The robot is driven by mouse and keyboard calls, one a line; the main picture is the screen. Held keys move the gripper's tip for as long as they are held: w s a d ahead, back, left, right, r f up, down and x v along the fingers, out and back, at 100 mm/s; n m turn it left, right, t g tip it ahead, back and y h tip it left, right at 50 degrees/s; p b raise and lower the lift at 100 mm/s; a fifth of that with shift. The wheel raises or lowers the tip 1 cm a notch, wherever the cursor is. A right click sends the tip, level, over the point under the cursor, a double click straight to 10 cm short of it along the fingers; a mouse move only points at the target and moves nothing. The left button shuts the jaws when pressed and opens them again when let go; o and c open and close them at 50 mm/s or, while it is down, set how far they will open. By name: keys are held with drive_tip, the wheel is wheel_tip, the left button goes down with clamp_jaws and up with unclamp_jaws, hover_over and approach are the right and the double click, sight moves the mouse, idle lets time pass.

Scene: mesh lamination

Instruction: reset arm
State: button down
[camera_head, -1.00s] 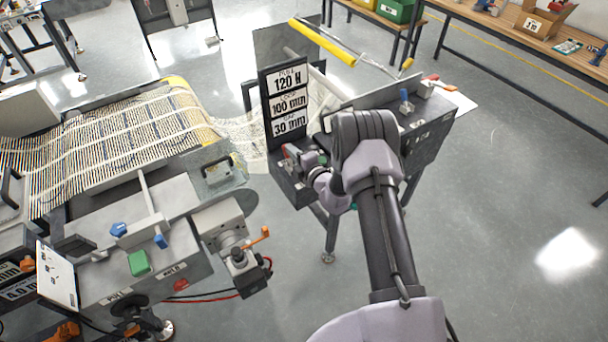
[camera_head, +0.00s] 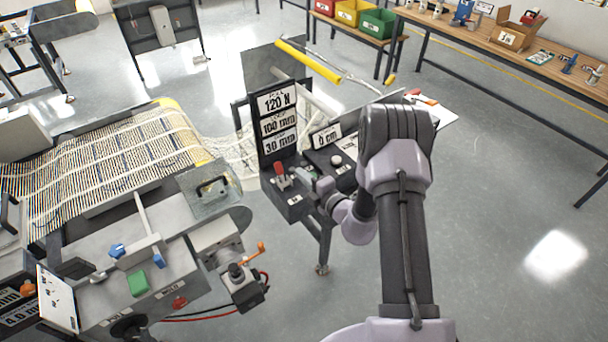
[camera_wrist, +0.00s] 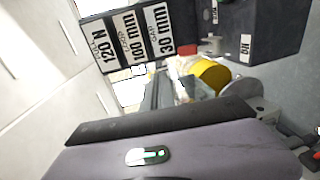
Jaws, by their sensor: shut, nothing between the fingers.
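My gripper (camera_head: 308,179) is small and partly hidden by my wrist in the head view. It is shut and empty, beside the red-handled lever (camera_head: 280,172) on the dark control box (camera_head: 292,206). I cannot tell whether it touches the box. My arm reaches up from the bottom right and bends over the right side of the machine. In the wrist view, my own grey-purple arm fills the bottom, and no fingertips show clearly.
The black sign board (camera_head: 278,122), reading 120 N, 100 mm and 30 mm, stands behind the lever; it also shows in the wrist view (camera_wrist: 135,40). A yellow bar (camera_head: 308,62) spans behind it. The mesh machine (camera_head: 110,165) is left. Floor at right (camera_head: 510,230) is clear.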

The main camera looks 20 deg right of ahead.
drive_tip(key=shift+s+d+r, duration=0.1)
drive_tip(key=shift+s+d, duration=0.05)
idle(0.3)
